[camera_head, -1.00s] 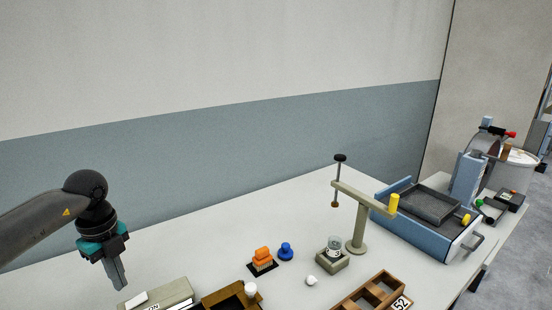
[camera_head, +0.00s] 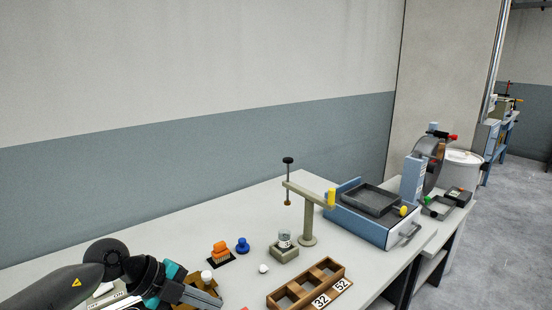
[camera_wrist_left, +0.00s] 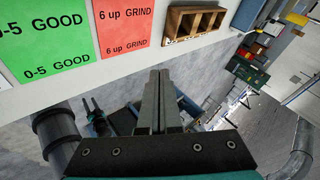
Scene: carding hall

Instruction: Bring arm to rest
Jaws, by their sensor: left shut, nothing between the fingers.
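My left gripper (camera_head: 205,299) is at the lower left of the head view, over the near left part of the table (camera_head: 262,199). Its fingers are shut together with nothing between them and point to the right. In the left wrist view the closed fingers (camera_wrist_left: 158,98) show in the middle, beyond the table's edge with floor behind them.
A blue machine (camera_head: 374,225) stands further right. Green (camera_wrist_left: 43,36) and red (camera_wrist_left: 122,22) sheets lie near the edge.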

